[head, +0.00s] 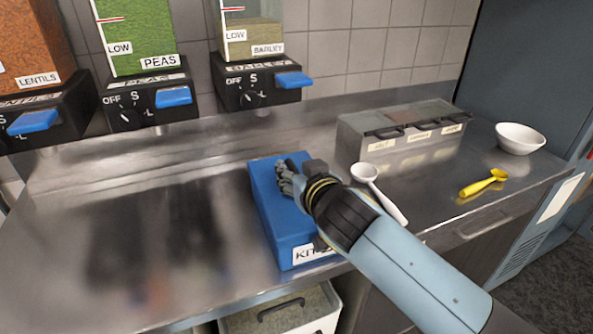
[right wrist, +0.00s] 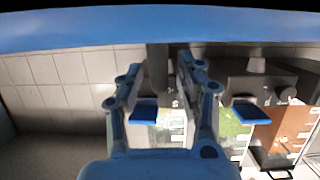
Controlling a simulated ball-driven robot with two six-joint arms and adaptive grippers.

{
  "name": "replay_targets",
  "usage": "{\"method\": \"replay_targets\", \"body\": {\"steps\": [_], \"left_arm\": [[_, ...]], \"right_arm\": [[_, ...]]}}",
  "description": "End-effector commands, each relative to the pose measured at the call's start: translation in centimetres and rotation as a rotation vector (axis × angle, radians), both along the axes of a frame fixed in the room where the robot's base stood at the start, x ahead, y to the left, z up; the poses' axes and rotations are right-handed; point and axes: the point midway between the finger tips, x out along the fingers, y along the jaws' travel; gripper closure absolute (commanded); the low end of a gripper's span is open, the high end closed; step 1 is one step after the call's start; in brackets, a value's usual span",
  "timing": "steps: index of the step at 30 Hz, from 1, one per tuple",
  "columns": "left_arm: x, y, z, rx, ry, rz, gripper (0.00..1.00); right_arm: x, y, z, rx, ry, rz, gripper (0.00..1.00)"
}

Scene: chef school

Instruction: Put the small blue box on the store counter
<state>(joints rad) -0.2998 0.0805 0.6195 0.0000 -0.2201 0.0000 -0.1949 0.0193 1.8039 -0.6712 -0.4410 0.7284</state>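The blue box (head: 275,222) is at the front of the metal counter (head: 150,245), with a white label starting "KIT" on its near side. I cannot tell whether its underside touches the counter. My right gripper (head: 289,178) is over the box's top, and my forearm hides part of its right side. In the right wrist view, the fingers (right wrist: 160,85) stand apart with a gap between them, and a blue band of the box (right wrist: 90,32) crosses beyond their tips. No grip on the box is visible. My left gripper is out of view.
Dispensers for lentils, peas (head: 150,100) and barley (head: 255,85) hang at the back. The counter's left is clear. An open drawer (head: 285,318) is below.

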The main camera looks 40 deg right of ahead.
Motion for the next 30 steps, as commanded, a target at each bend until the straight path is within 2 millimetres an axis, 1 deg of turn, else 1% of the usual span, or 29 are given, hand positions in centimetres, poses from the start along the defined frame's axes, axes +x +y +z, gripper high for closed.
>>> {"method": "replay_targets", "body": {"steps": [4, 7, 11, 15, 18, 21, 25, 30], "left_arm": [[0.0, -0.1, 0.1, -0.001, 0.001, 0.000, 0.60], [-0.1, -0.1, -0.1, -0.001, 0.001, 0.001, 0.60], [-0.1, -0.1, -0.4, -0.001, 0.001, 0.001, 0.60], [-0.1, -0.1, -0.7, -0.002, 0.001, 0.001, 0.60], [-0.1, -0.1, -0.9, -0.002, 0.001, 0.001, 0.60], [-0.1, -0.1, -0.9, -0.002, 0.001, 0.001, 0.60], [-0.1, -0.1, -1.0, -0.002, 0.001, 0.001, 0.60], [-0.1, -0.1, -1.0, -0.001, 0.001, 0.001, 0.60]], "right_arm": [[-0.2, 0.1, 0.1, 0.000, 0.000, 0.000, 0.63], [-1.3, 0.4, 0.3, 0.000, 0.001, 0.000, 0.63], [-3.8, 1.1, 1.0, 0.002, 0.001, -0.001, 0.63], [-6.8, 2.0, 2.0, 0.003, 0.001, -0.001, 0.63], [-8.6, 2.5, 2.7, 0.002, 0.002, -0.003, 0.63], [-9.9, 2.9, 3.1, 0.004, 0.002, -0.001, 0.63], [-10.8, 3.2, 3.5, 0.001, 0.001, 0.000, 0.63], [-11.0, 3.2, 3.7, 0.000, -0.001, 0.000, 0.63]]}}
